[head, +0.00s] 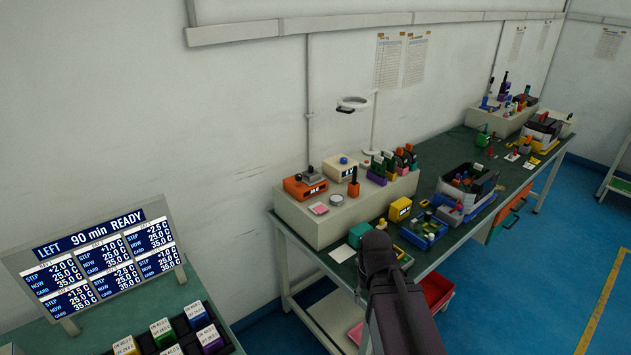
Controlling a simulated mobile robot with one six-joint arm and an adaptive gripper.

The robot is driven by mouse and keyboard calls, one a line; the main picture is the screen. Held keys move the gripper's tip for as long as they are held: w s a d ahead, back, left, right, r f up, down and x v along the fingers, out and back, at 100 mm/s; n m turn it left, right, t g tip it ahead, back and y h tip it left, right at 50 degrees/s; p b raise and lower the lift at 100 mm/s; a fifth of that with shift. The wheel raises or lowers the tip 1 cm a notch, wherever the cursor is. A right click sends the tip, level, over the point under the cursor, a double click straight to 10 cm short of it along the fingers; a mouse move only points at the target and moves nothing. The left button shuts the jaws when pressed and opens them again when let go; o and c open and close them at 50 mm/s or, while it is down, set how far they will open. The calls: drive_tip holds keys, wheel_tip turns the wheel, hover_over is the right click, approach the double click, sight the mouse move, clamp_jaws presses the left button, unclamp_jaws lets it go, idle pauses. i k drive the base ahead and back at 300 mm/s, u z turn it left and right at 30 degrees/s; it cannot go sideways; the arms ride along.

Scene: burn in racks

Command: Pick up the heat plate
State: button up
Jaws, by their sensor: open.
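No object is clearly marked as the heat plate, so I cannot tell which one it is. The rack is cut off by the lower edge. A dark link of my arm rises at the lower middle, in front of the far bench and right of the rack. No gripper fingers show.
A display board (100,265) reading "LEFT 90 min READY" stands behind the rack on the green near table (180,290). A long bench (425,262) holds an orange device (305,185), bins and tools. A red bin (436,290) sits below. Blue floor (530,290) at right is clear.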

sight(310, 175)
drive_tip(key=z, duration=0.3)
drive_tip(key=i, duration=1.2)
drive_tip(key=u, duration=0.3)
